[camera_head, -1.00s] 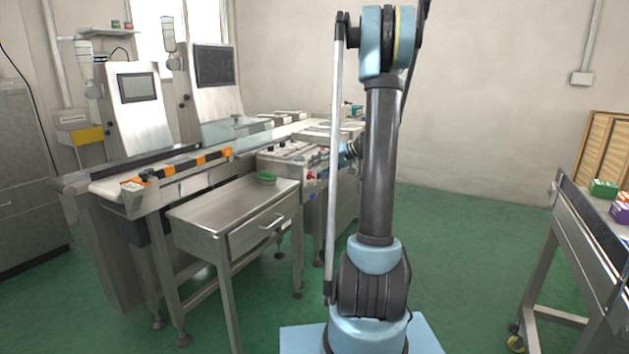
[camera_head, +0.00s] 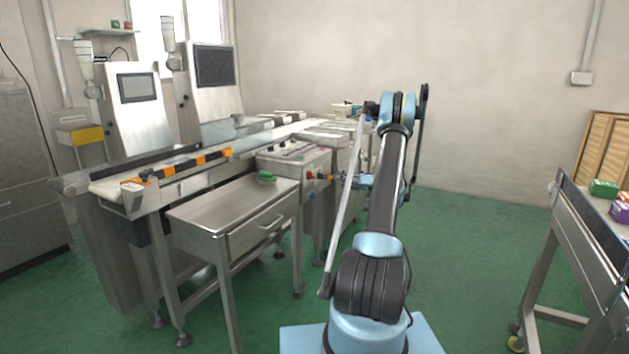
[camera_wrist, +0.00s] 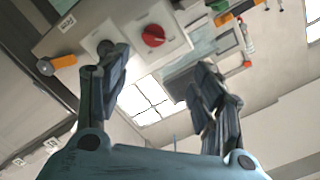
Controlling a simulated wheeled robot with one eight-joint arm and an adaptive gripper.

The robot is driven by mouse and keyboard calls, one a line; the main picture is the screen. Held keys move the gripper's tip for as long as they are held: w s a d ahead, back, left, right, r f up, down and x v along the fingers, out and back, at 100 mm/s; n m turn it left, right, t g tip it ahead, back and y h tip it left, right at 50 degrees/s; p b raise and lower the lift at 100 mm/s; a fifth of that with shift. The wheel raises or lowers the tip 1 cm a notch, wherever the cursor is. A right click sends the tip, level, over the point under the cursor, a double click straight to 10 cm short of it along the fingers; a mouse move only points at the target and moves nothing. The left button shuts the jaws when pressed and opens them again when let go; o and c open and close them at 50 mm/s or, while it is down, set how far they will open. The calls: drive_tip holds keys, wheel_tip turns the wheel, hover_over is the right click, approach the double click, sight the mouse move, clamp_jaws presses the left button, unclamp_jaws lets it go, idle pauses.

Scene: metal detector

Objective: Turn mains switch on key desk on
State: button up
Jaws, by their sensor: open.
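In the wrist view a red rotary knob (camera_wrist: 153,36) sits on a pale square plate on the key desk's panel. I take it for the mains switch; its on/off position is not legible. In the head view a small red control (camera_head: 309,175) shows on the side of the key desk (camera_head: 286,171). My gripper (camera_wrist: 162,62) is open and empty, with one finger on each side of the knob's direction in the wrist view. The fingers look apart from the knob. In the head view the gripper is small, right of the desk and partly hidden by my arm.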

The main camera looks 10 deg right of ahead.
drive_tip(key=d+f, duration=0.1)
approach(314, 176)
drive_tip(key=shift+t, duration=0.3)
drive_tip(key=x, duration=0.9)
drive_tip(key=shift+w+a+f, duration=0.1)
drive_tip(key=shift+w+a, duration=0.05)
drive_tip(key=shift+a, duration=0.15)
drive_tip(key=c, duration=1.1)
